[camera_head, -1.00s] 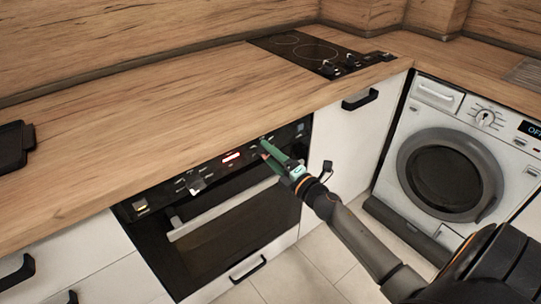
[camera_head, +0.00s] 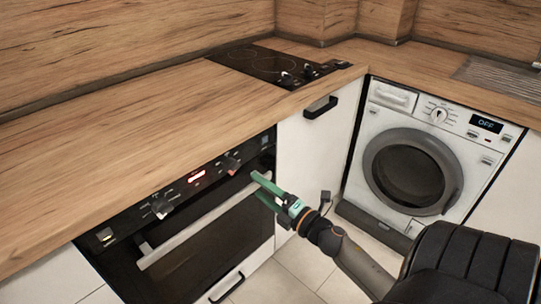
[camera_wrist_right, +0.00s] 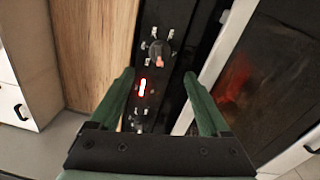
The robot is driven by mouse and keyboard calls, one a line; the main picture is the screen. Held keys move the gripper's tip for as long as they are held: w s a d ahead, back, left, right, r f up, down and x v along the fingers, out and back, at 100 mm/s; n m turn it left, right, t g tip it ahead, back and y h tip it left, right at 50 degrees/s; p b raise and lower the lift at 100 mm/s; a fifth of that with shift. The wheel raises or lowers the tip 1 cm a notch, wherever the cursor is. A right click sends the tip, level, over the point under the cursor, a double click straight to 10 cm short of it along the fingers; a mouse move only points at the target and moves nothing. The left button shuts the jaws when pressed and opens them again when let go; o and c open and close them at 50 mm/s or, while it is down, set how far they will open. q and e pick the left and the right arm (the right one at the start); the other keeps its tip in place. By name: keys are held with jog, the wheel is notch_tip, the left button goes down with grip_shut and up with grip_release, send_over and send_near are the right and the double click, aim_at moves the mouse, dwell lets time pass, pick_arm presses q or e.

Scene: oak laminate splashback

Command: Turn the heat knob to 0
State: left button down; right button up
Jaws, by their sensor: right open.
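The black oven control panel (camera_head: 195,180) carries two knobs in the head view. The left knob (camera_head: 162,208) and the right knob (camera_head: 231,164) stand on either side of a lit red display (camera_head: 196,176). I cannot tell from their markings which is the heat knob. My green right gripper (camera_head: 257,184) is open and empty, apart from the panel, just below and right of the right knob. In the right wrist view, a knob (camera_wrist_right: 158,52) with a pinkish mark lies beyond the open fingers (camera_wrist_right: 160,76); its surrounding marks are unreadable. My left gripper is out of view.
The oven door handle (camera_head: 195,228) runs below the panel, close to the right gripper. The wooden countertop (camera_head: 120,145) overhangs the panel. A hob (camera_head: 268,66) is set in the counter, and a washing machine (camera_head: 410,165) stands at right.

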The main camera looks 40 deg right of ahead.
jog(key=shift+s, duration=1.45)
jog(key=shift+f, duration=0.1)
jog(key=s+a+f+m+g+y, duration=0.1)
jog(key=s+a+f+m+g, duration=0.45)
jog(key=a+f+m, duration=0.5)
jog(key=s+a+f+m+g+y, duration=0.2)
jog(key=s+a+f+m+g, duration=0.2)
jog(key=s+a+f+m, duration=0.7)
pick_arm(q)
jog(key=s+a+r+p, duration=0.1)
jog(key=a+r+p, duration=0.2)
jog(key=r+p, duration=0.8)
jog(key=p, duration=0.4)
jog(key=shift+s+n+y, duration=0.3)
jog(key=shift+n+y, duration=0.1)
pick_arm(e)
notch_tip(320, 180, up, 15)
jog(key=w+d+n+h, duration=0.1)
jog(key=w+n, duration=0.2)
jog(key=shift+h, duration=0.3)
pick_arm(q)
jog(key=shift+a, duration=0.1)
pick_arm(e)
jog(key=shift+d+f, duration=0.1)
